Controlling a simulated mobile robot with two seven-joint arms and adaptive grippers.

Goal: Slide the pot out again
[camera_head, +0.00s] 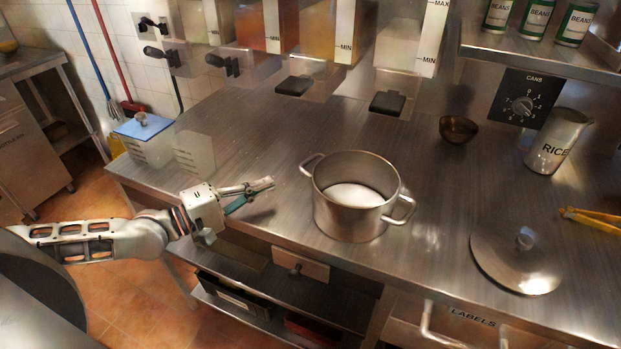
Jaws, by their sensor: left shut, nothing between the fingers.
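The pot (352,212) is a steel two-handled pot that stands upright and uncovered on the metal counter (250,140). Something white lies inside it. One handle (311,164) points to the back left and the other (401,210) to the right. My left gripper (268,183) is shut and empty, left of the pot and apart from it, over the counter's front edge area. Its fingers point right towards the pot. My right gripper is not in view.
A round lid (516,259) lies on the counter at the right. A brown bowl (458,128), a RICE jug (557,140) and yellow tongs (592,219) stand or lie behind it. Dispensers (335,30) line the back. A clear blue-lidded container (145,126) is at the left.

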